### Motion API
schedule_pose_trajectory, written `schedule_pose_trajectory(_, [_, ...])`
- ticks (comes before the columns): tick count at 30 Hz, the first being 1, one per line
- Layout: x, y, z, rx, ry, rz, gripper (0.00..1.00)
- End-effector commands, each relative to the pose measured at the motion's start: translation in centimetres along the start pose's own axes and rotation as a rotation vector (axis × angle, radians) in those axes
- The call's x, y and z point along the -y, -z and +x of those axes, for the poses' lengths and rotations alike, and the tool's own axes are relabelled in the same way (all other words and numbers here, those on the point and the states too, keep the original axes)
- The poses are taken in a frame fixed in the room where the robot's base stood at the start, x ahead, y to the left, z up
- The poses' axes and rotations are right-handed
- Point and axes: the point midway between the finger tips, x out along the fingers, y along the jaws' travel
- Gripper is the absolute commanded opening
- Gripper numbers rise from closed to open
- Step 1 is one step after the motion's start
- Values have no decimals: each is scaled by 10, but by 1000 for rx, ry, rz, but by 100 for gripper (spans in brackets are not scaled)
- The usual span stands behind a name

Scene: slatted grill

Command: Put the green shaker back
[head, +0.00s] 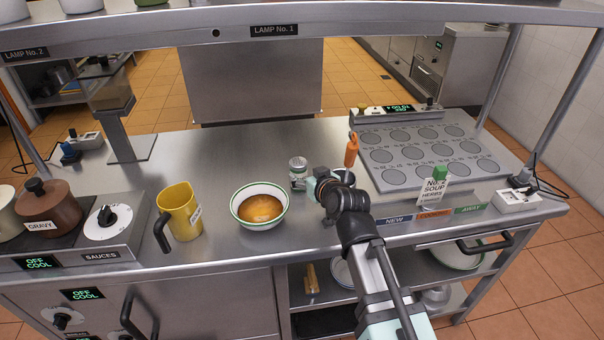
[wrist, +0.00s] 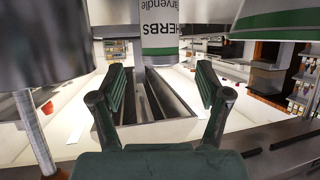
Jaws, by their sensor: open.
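The green shaker (head: 298,173) stands upright on the steel counter, right of the soup bowl, with a metal cap and a pale label. My gripper (head: 322,176) is just right of it, low over the counter. In the wrist view, my gripper's fingers (wrist: 162,95) are spread with nothing between them.
A green-rimmed soup bowl (head: 260,206) and yellow jug (head: 180,212) stand left. The counter behind the bowl (head: 230,150) is clear. An overhead shelf (head: 400,20) crosses above.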

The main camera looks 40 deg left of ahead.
Motion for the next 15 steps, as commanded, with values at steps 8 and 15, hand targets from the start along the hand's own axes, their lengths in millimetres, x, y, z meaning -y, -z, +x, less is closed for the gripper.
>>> schedule_pose_trajectory(8, [0, -2, -38, 1, -1, 0, 76])
schedule_pose_trajectory(15, [0, 0, -44, 1, 0, 0, 76])
